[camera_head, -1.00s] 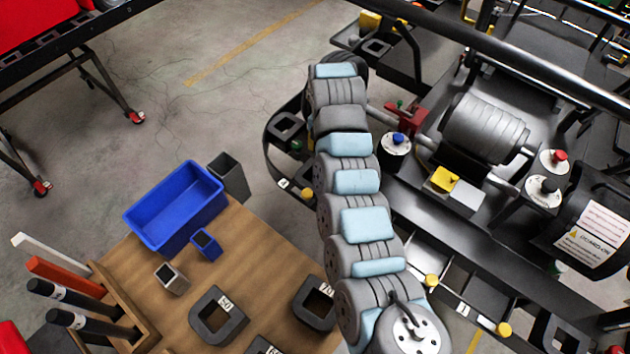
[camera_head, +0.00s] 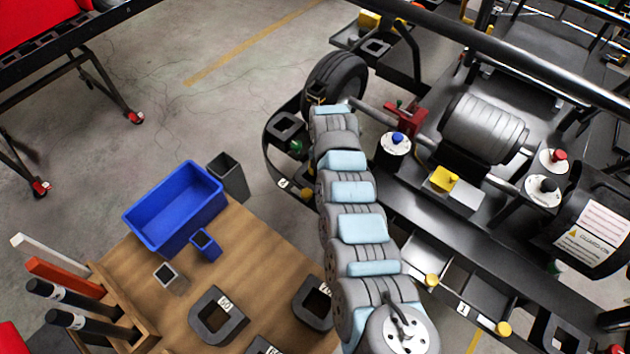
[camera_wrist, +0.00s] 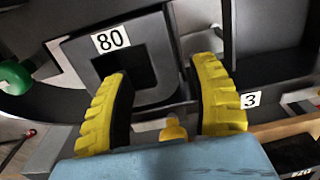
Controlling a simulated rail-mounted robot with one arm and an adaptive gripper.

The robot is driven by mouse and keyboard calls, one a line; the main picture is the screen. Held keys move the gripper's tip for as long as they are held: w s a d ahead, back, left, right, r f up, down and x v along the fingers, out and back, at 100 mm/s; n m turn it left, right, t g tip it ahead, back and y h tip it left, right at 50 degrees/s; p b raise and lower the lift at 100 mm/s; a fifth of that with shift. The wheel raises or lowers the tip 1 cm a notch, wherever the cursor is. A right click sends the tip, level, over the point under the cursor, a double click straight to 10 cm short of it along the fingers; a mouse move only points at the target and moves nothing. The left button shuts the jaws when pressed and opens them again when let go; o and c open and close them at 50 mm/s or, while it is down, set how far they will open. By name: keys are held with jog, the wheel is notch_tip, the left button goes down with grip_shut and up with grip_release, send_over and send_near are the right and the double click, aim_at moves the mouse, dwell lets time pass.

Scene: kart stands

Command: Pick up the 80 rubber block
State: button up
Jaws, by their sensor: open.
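The 80 rubber block (camera_wrist: 155,30) is a dark block with a square hole and a white "80" label. It lies in the wrist view ahead of my gripper (camera_wrist: 163,68). The yellow ribbed fingers are spread apart, with the lower part of the block and its hole showing between them. I cannot tell whether the fingers touch it. In the head view, a dark block with a square hole (camera_head: 286,125), likely the same one, sits at the kart's near-left corner; its label cannot be read. My arm hides my gripper there.
A green knob (camera_wrist: 14,76) and a "3" label (camera_wrist: 250,100) flank the block. A tire (camera_head: 338,76) stands behind it. The wooden bench (camera_head: 255,250) holds a blue bin (camera_head: 172,207) and several blocks, including the 50 (camera_head: 217,316). Open floor lies left of the kart.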

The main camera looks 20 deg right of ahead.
jog(key=shift+s+d+f+b, duration=0.1)
jog(key=shift+d+f+b, duration=0.1)
jog(key=shift+f, duration=0.9)
jog(key=shift+d+f+b, duration=0.1)
jog(key=shift+f+b, duration=0.05)
jog(key=shift+f, duration=0.95)
grip_shut()
